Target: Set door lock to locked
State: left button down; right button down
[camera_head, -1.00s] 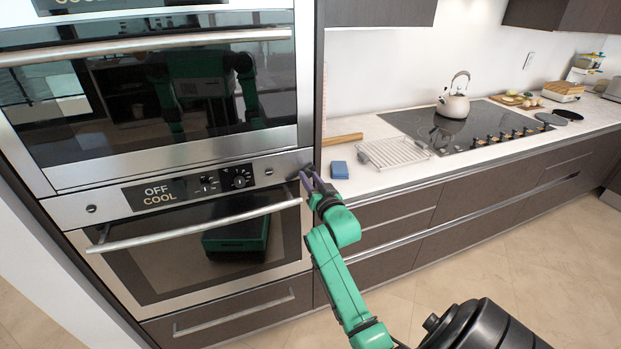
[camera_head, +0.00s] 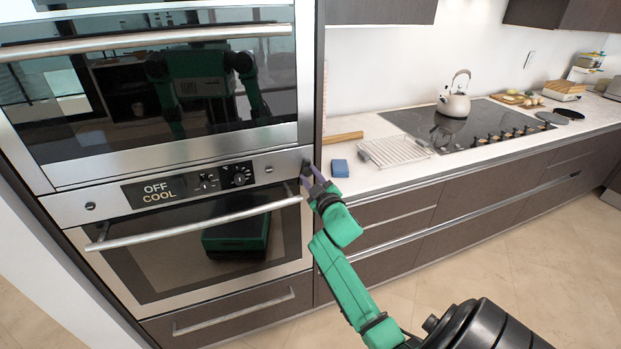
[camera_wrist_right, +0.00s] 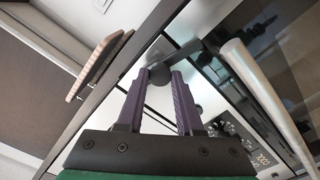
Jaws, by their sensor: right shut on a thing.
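The lower oven (camera_head: 190,230) has a steel front panel with a display reading "OFF COOL". A small dark knob (camera_head: 306,167), which looks like the door lock, sits at the panel's right end. My right gripper (camera_head: 311,178) is at this knob, with its purple fingers reaching up to the panel. In the right wrist view the fingers (camera_wrist_right: 160,82) are on either side of the dark rounded knob (camera_wrist_right: 159,73) and shut on it. The exact angle of the knob is hard to tell. My left gripper is not in view.
The lower oven's bar handle (camera_head: 195,226) runs just left of my right gripper. The upper oven (camera_head: 160,90) is above. A counter (camera_head: 375,185) with a blue block (camera_head: 339,168), a wire rack (camera_head: 395,151) and a kettle (camera_head: 454,100) lies to the right.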

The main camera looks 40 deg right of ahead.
jog(key=shift+f+n, duration=0.1)
jog(key=shift+n, duration=1.2)
jog(key=c, duration=0.6)
grip_release()
jog(key=shift+o, duration=0.2)
jog(key=b+v, duration=0.3)
jog(key=v, duration=1.1)
jog(key=shift+s, duration=0.3)
jog(key=shift+a, duration=0.15)
